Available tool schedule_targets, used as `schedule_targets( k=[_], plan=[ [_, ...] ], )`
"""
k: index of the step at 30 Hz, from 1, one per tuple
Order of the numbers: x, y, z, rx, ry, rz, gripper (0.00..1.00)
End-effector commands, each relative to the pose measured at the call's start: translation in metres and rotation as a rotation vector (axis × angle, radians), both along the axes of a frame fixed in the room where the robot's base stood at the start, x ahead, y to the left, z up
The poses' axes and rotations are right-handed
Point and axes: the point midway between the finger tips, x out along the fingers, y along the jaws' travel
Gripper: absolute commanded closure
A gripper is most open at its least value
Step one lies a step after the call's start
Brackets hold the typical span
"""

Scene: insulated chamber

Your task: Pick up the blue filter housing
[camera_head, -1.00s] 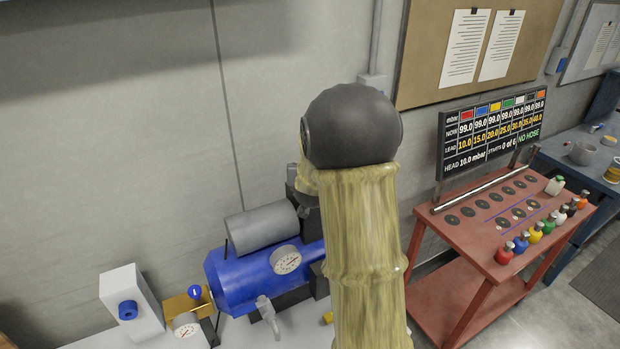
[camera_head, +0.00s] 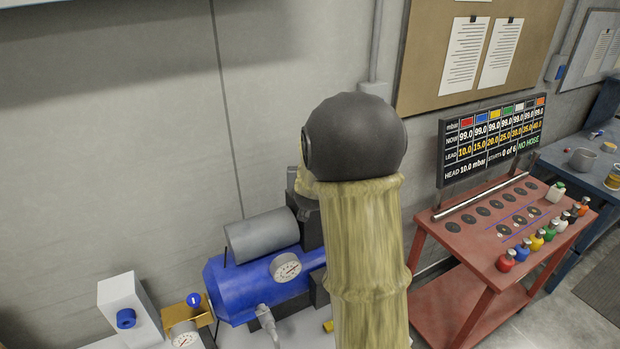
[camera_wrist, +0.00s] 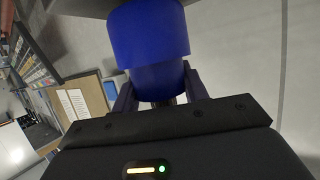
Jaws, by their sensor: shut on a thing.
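The blue filter housing (camera_wrist: 150,35) is a stepped blue cylinder filling the upper middle of the wrist view. My gripper (camera_wrist: 160,88) is shut on its narrower lower part, with one dark finger on each side. The far end of the housing runs out of the picture. In the head view my own arm stands in the middle, and the gripper and the housing cannot be made out there.
A blue tank (camera_head: 240,296) with a round gauge and a grey cylinder (camera_head: 262,235) stand left of my arm. A white box (camera_head: 125,295) with a blue knob is farther left. A red cart (camera_head: 475,250) with coloured bottles and a display board (camera_head: 490,140) stands right.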

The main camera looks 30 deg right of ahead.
Motion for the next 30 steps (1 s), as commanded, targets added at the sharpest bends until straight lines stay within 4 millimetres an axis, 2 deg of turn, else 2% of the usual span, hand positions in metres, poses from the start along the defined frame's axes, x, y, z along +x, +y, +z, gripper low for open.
schedule_targets(
  k=[9,13,18,30],
  plan=[
    [0.001,0.001,0.061,-0.001,-0.008,0.002,0.81],
    [0.000,0.001,0.081,0.000,-0.004,0.002,0.81],
    [0.000,0.001,0.089,0.001,-0.002,0.001,0.81],
    [0.000,0.000,0.088,0.001,-0.001,0.001,0.81]
  ],
)
